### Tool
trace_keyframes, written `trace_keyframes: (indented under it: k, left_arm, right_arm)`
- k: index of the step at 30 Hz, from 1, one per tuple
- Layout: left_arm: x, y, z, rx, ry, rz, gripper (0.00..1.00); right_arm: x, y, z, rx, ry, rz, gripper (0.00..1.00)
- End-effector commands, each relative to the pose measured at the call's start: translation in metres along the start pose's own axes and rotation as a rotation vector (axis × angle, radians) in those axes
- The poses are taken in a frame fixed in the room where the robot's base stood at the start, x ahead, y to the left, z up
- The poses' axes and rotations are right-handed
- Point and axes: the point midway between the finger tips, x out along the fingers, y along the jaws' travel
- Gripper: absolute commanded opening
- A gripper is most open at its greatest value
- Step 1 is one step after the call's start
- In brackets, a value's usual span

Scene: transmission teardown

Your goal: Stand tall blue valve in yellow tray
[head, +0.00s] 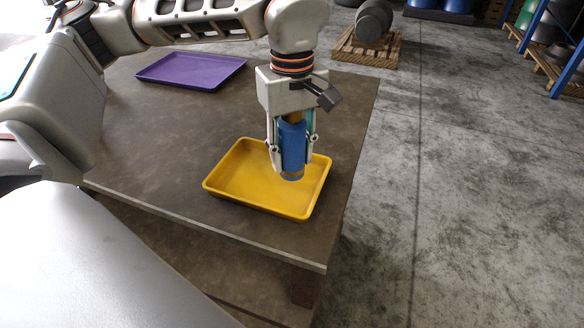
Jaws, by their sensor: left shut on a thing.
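The tall blue valve (292,147) is a blue cylinder with a brownish band near its lower end. My left gripper (292,150) points down and is shut on the valve, with a finger on each side. The valve is upright, over the right part of the yellow tray (231,187). Its lower end shows against the tray floor; I cannot tell whether it touches the floor. The rest of the tray looks empty. My right gripper is not in view.
A purple tray (192,69) lies empty at the back of the brown table (150,130). The table's right edge is close to the yellow tray. Beyond it is open concrete floor (470,200), with a wooden pallet (367,47) and blue shelving (567,68) further back.

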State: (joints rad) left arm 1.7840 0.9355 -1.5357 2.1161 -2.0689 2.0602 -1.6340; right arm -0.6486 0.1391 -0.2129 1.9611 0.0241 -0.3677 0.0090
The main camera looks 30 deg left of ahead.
Motion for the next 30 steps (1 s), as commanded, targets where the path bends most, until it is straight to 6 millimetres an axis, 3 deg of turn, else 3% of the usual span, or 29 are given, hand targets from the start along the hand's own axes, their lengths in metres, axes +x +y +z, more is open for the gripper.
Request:
trace_keyframes:
  k: [9,21,22,24,30]
  left_arm:
    - [0.037,0.000,0.000,0.000,-0.001,0.000,0.00]
    - [0.041,0.000,0.000,0.000,0.000,0.001,0.00]
    - [0.042,-0.001,0.000,0.000,-0.001,-0.002,0.36]
    - [0.042,-0.001,0.000,0.000,-0.001,-0.002,0.51]
    - [0.042,-0.001,0.000,0.000,-0.001,-0.001,0.51]
  right_arm:
    - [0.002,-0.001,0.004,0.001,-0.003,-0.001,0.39]
    - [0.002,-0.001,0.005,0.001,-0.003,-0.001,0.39]
    - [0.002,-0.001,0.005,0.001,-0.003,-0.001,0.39]
    - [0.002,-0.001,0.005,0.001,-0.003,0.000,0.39]
    - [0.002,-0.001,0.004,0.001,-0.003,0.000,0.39]
